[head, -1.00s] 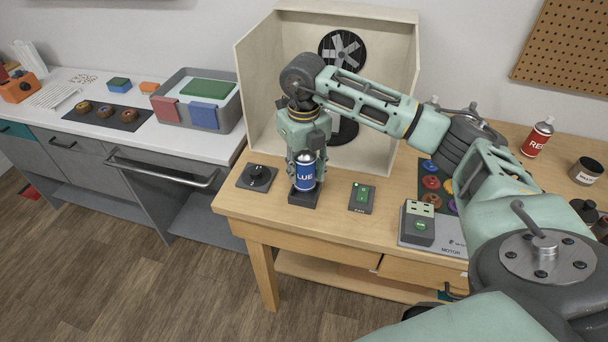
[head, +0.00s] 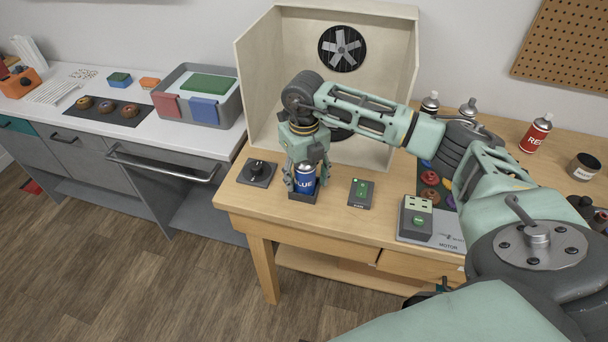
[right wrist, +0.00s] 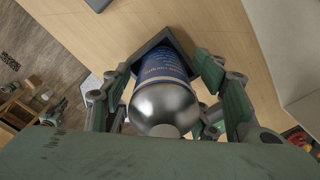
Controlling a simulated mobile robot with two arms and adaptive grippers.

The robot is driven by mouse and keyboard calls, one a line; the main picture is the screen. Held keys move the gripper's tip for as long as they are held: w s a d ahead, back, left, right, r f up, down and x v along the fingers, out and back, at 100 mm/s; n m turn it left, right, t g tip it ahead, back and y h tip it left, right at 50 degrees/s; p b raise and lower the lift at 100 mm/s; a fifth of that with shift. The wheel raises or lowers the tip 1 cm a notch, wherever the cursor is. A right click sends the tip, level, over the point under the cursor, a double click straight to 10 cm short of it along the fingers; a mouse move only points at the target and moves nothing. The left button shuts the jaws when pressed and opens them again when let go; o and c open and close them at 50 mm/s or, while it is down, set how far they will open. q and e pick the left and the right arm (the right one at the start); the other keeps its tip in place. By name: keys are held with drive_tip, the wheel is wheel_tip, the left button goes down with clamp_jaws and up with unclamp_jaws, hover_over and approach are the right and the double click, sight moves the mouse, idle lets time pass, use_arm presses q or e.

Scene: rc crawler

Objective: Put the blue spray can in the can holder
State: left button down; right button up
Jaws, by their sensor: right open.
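The blue spray can (head: 305,179) stands upright in the dark square can holder (head: 303,196) at the front edge of the wooden table. In the right wrist view, the can (right wrist: 163,95) shows its metal dome towards me, with its base inside the holder's rim (right wrist: 148,45). My right gripper (head: 306,178) is around the can, its fingers on both sides. In the right wrist view, the fingers of my right gripper (right wrist: 165,95) are spread, with gaps visible beside the can.
A booth with a fan (head: 265,90) stands behind. A red spray can (head: 537,133) stands at the far right. A grey bin (head: 235,105) is on the left counter.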

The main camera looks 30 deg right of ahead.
drive_tip(key=shift+r, duration=0.45)
wheel_tip(320, 180, up, 11)
drive_tip(key=b, duration=0.3)
drive_tip(key=shift+f, duration=0.2)
drive_tip(key=shift+r, duration=0.45)
drive_tip(key=shift+f, duration=0.1)
